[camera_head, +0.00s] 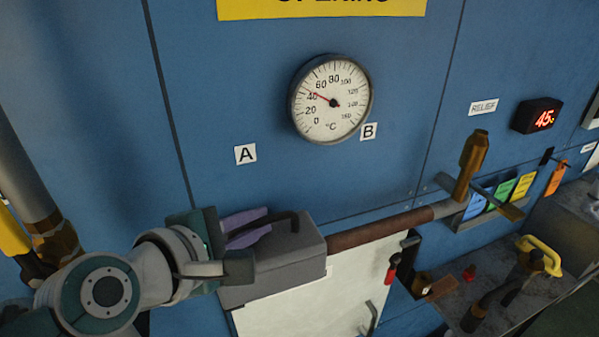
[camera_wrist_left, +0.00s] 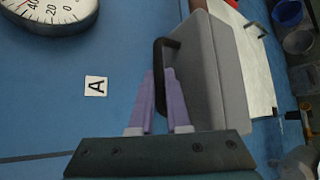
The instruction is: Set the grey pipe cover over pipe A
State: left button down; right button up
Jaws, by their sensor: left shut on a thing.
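The grey pipe cover (camera_head: 275,262) is a box with a dark handle on top, below the label A (camera_head: 245,154). It also fills the middle of the left wrist view (camera_wrist_left: 207,75). My left gripper (camera_head: 258,228) has purple fingers and is shut on the cover's handle. In the left wrist view the fingers (camera_wrist_left: 160,80) reach to the dark handle. A rusty brown pipe (camera_head: 375,231) shows to the right of the cover, meeting its right end in the picture. The pipe stretch behind or under the cover is hidden. I cannot tell whether the cover rests on it. My right gripper is out of view.
A dial thermometer (camera_head: 331,99) and a label B (camera_head: 368,131) are on the blue wall. A brass fitting (camera_head: 471,165) stands at the pipe's right end. A white panel (camera_head: 320,290) is below the pipe. A yellow handle (camera_head: 540,254) is at the lower right.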

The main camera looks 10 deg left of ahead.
pick_arm(q)
jog(key=shift+f+b, duration=0.85)
jog(key=shift+f, duration=0.1)
jog(key=c, duration=0.9)
grip_release()
jog(key=shift+o, duration=0.4)
jog(key=shift+f, duration=0.1)
jog(key=shift+s, duration=0.1)
jog(key=v, duration=1)
jog(key=shift+r, duration=0.25)
